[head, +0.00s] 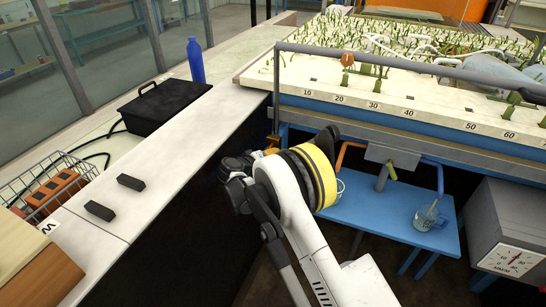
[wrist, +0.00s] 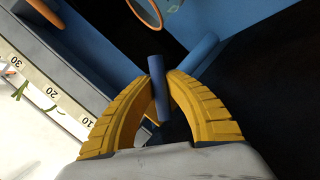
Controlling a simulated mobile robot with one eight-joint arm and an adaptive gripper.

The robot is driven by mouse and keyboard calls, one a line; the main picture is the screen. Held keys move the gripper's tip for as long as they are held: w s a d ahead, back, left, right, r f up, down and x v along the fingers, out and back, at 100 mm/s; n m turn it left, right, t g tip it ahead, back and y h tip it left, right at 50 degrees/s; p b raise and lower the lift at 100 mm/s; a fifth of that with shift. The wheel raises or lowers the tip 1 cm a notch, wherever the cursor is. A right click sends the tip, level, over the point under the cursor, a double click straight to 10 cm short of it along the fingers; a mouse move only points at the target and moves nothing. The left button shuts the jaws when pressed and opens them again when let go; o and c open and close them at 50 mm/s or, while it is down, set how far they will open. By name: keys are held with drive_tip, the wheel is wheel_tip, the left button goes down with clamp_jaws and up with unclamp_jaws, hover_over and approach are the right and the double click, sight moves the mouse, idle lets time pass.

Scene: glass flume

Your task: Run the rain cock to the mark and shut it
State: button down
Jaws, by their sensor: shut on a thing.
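In the wrist view my gripper (wrist: 161,84) has its two yellow fingers closed on a blue bar-shaped handle (wrist: 157,68). The bar stands between the fingertips and sticks out on both sides of them. I take it for the cock's handle, but its valve body does not show. In the head view my arm hides the fingertips and the handle, below the left end of the flume.
The planted flume bed (head: 330,85), with a numbered edge scale, lies behind my arm. A blue bench (head: 345,210) below carries a blue mug (head: 427,217). On the left counter are a black case (head: 165,108), a blue bottle (head: 195,62) and a wire basket (head: 45,185).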

drive_tip(key=shift+d+r+n+h, duration=0.1)
drive_tip(key=shift+r+n+h, duration=0.05)
drive_tip(key=shift+n+h, duration=0.25)
idle(0.4)
drive_tip(key=c, duration=1.4)
unclamp_jaws()
drive_tip(key=shift+o, duration=0.2)
drive_tip(key=shift+r, duration=0.15)
